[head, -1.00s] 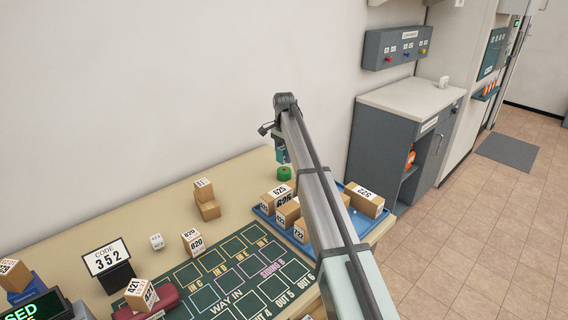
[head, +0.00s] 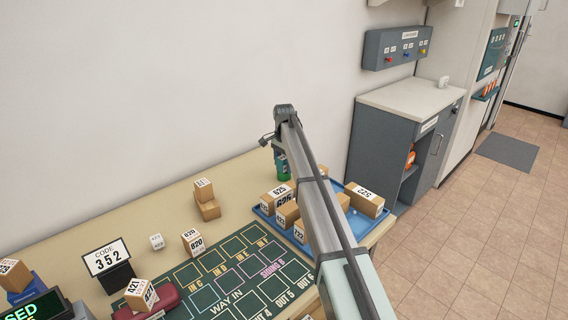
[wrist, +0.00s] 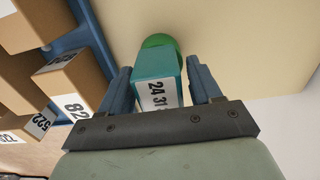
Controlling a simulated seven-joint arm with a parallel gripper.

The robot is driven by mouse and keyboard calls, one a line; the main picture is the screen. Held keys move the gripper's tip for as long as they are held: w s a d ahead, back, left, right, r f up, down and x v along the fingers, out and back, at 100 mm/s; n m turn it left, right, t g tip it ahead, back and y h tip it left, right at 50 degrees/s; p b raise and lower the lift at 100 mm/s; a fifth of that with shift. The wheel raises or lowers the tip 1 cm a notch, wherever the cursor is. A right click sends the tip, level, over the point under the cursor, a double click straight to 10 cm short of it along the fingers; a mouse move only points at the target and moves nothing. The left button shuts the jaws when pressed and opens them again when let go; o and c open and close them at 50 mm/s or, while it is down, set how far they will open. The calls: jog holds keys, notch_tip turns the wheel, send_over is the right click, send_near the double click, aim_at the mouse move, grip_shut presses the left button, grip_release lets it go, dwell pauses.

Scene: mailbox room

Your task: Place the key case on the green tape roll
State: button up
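The key case is a teal box with a white label reading "24 31" (wrist: 157,82). In the head view the key case (head: 280,163) is upright under the wrist, right above the tape roll (head: 283,177). The two look to meet, but I cannot tell whether they touch. The arm hides part of the gripper there.
A blue tray (head: 262,212) with several numbered cartons is just in front of the tape roll; it is at the left in the wrist view (wrist: 72,38). Small stacked boxes (head: 206,200) stand to the left. The wall is close behind. Tabletop (head: 238,185) left of the roll is clear.

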aim_at(284, 157)
jog(key=shift+o, duration=0.6)
notch_tip(284, 157, up, 12)
jog(key=shift+r, duration=0.15)
dwell(0.6)
